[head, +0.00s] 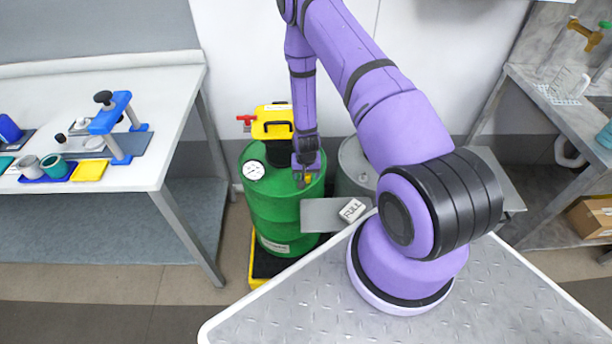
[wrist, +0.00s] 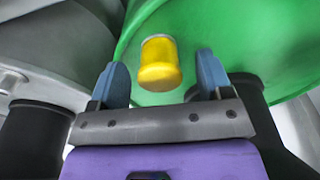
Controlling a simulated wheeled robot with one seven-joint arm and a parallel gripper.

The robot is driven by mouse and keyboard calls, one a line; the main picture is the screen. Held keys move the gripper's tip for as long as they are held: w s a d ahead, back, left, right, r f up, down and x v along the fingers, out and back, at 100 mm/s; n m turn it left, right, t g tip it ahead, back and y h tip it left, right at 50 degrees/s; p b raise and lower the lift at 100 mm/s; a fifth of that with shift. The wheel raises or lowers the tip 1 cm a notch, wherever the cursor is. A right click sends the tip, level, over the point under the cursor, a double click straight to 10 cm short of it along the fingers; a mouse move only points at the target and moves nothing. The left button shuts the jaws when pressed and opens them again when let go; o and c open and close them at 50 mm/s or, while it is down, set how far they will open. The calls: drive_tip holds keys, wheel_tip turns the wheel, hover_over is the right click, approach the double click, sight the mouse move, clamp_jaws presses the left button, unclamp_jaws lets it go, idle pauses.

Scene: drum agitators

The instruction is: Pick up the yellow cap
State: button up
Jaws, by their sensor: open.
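The yellow cap (wrist: 160,64) stands out from the green drum (wrist: 235,40) in the wrist view, near the middle. My gripper (wrist: 158,75) is open, with one blue-grey finger to each side of the cap. The cap lies between and slightly beyond the fingertips in the wrist view. I see gaps on both sides, and no contact shows. In the head view my gripper (head: 305,172) is low over the drum top.
A grey drum (head: 355,165) stands right of the green one. A yellow unit with a red fitting (head: 272,122) sits behind the drum top. A white bench (head: 150,170) is at left.

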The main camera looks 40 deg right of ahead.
drive_tip(key=shift+f, duration=0.45)
drive_tip(key=c, duration=1)
drive_tip(key=shift+r, duration=0.1)
